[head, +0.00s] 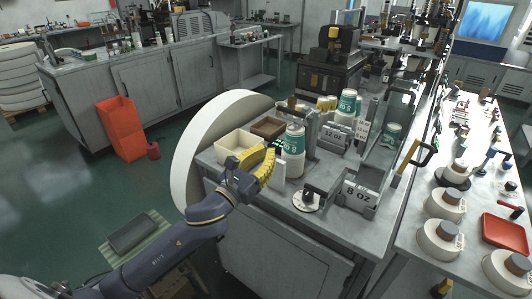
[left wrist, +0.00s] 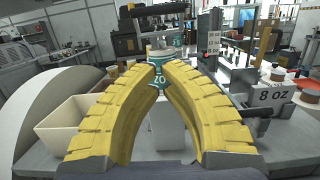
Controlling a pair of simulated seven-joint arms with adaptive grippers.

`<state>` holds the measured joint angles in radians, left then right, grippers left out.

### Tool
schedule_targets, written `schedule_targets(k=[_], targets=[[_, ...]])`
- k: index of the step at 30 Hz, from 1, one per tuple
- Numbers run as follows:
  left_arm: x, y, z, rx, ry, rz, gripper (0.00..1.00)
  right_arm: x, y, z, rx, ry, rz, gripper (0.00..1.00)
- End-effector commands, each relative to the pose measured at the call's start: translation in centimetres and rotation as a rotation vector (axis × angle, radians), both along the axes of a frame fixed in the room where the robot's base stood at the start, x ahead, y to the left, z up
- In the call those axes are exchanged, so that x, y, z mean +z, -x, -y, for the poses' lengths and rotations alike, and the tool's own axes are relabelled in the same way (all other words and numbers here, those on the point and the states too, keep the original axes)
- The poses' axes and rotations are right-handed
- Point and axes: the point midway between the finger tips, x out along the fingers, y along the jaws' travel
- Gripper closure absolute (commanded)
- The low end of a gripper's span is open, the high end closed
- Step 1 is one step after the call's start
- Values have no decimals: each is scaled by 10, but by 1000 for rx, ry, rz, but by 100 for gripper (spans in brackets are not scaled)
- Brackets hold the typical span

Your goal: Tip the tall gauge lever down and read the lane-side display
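My left gripper (head: 268,155) has yellow ribbed fingers and reaches over the front left of the grey bench. In the left wrist view its fingers (left wrist: 160,70) arch inward, tips close together with a narrow gap, with nothing visibly held. A small stand with a black top and a round white base (head: 306,201) is right of the gripper, apart from it; it may be the gauge. A grey upright (head: 312,133) stands behind it beside the paper cups. I cannot tell which part is the gauge lever. No readable display value shows. My right gripper is not in view.
A cream bin (head: 237,142) and a brown box (head: 268,127) sit left of the green and white cups (head: 295,140). A large white disc (head: 190,160) flanks the bench.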

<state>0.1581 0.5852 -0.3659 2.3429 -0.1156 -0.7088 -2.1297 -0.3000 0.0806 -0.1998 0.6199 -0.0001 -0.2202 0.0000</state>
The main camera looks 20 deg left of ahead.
Motion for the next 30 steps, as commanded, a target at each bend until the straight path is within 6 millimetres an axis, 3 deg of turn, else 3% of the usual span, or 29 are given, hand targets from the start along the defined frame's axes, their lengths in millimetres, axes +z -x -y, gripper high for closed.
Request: schedule_targets(k=[13,21,30], targets=[[16,-74,20,2,3,0,100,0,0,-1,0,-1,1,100],[41,-87,23,2,3,0,100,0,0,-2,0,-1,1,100],[47,-91,24,1,2,-2,100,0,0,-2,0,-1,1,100]])
